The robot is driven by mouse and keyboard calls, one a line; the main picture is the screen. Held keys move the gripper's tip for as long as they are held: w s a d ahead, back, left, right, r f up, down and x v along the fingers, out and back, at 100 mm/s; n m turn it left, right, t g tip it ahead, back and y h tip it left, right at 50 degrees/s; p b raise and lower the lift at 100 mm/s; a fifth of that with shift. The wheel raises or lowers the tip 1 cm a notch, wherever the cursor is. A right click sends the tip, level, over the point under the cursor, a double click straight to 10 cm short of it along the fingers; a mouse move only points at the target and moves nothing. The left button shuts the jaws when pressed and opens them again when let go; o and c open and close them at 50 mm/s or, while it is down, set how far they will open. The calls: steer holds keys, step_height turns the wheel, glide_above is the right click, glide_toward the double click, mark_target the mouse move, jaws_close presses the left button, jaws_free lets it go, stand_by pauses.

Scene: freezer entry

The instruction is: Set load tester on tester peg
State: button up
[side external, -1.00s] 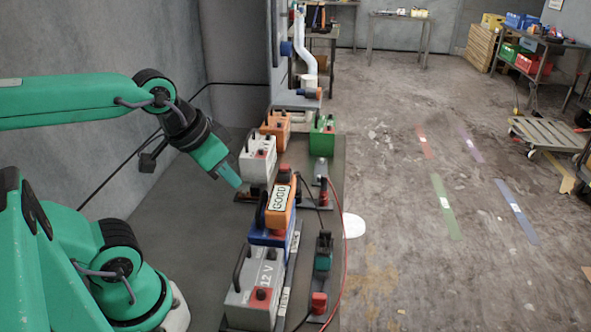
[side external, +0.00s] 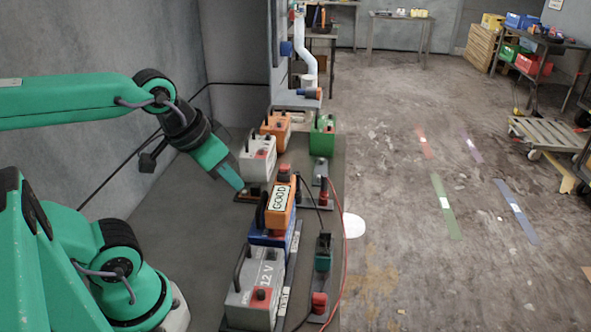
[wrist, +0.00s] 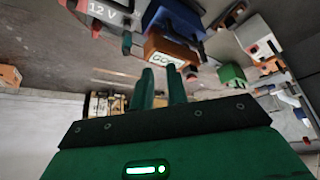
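The load tester (side external: 279,204), an orange box with a "GOOD" label, a black handle and a red top piece, sits on a blue battery (side external: 268,239). It also shows in the wrist view (wrist: 168,50), just beyond the fingertips. My gripper (side external: 240,186) is to the left of the tester, pointing down and right, apart from it. In the wrist view the two green fingers (wrist: 160,76) are apart with nothing between them. I cannot make out for certain which part is the tester peg.
A grey 12 V battery (side external: 254,286) stands in front of the tester. A white battery (side external: 257,160), an orange one (side external: 275,126) and a green one (side external: 322,137) stand behind. Small clamp stands (side external: 322,258) and a red cable (side external: 346,245) are on the right. Open floor lies beyond.

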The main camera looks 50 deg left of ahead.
steer(key=o, duration=0.6)
steer(key=shift+o, duration=0.2)
steer(key=shift+w, duration=0.15)
steer(key=n+g, duration=0.5)
steer(key=n, duration=0.3)
glide_above(281, 191)
steer(key=s, duration=0.1)
steer(key=f, duration=0.3)
steer(key=shift+d+f, duration=0.15)
steer(key=shift+d, duration=0.05)
steer(key=shift+w+a+f+n+g, duration=0.1)
steer(key=shift+w+f+n+g, duration=0.2)
steer(key=shift+w+f+n, duration=0.25)
steer(key=shift+a+f, duration=0.1)
steer(key=shift+f, duration=3.7)
steer(key=shift+r, duration=0.1)
jaws_close()
